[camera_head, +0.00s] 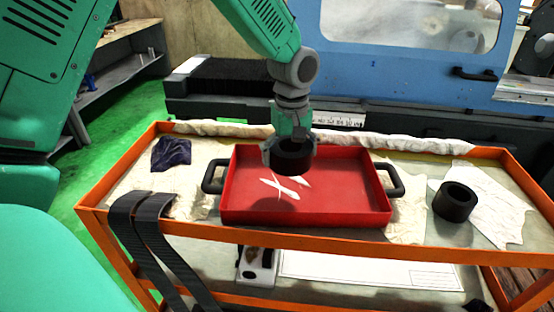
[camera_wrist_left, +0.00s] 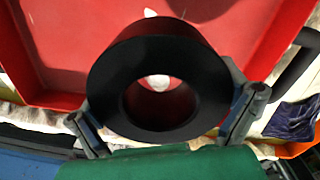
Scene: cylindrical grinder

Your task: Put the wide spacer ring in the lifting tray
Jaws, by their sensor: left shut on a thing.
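My left gripper (camera_head: 291,150) is shut on a black ring (camera_head: 292,160) with a wide bore. A second black ring (camera_head: 454,203) rests on the cart to the right of the tray. I cannot tell from looks alone which ring is the wide spacer. My right gripper is out of view.
The tray has black handles (camera_head: 396,180) at both sides and pale marks on its floor. It stands on an orange-edged cart (camera_head: 420,248). A dark cloth (camera_head: 171,153) lies at the left. The blue machine (camera_head: 400,75) stands behind. The tray's right half is clear.

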